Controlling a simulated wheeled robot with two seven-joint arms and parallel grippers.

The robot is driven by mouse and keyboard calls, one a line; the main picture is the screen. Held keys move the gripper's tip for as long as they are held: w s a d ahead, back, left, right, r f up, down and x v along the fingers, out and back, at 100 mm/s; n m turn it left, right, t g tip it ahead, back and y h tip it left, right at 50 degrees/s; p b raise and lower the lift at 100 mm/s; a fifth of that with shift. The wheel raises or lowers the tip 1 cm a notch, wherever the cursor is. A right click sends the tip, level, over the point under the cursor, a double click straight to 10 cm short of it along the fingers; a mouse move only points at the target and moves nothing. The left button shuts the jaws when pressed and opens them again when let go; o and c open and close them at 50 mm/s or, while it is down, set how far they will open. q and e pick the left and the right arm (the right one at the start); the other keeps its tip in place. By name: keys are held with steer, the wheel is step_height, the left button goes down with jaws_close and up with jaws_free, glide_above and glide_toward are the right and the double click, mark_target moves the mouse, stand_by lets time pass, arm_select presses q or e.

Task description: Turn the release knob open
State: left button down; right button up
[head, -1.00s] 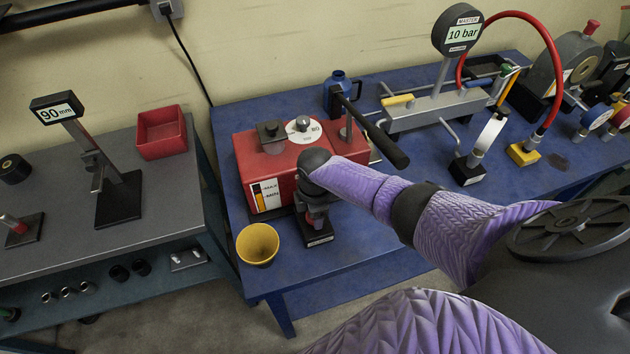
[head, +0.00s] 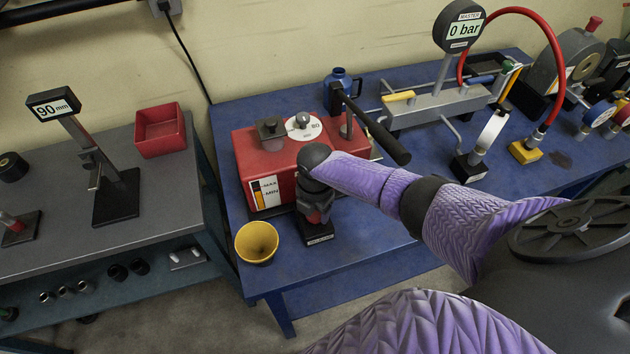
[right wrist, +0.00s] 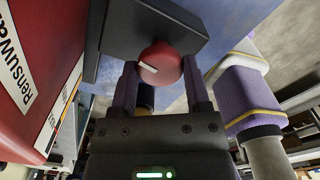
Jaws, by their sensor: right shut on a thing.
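The release knob (right wrist: 160,62) is a round red knob with a short white mark, seen in the right wrist view against a dark block (right wrist: 150,28). My right gripper (right wrist: 160,82) has a finger on each side of the knob and is shut on it. In the head view my right gripper (head: 317,208) points down in front of the red pump tank (head: 262,160); my wrist hides most of the knob there. The master gauge (head: 461,28) reads 0 bar. My left gripper is not in view.
A yellow cup (head: 257,243) stands at the blue bench's front left corner. A black pump lever (head: 375,130) sticks out over the tank's right side. Bench (head: 390,215) right of my gripper is clear.

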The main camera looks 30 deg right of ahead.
stand_by(0.5)
steer(key=o, duration=1.3)
step_height(320, 180, up, 10)
steer(key=p, duration=0.2)
steer(key=shift+p, duration=0.4)
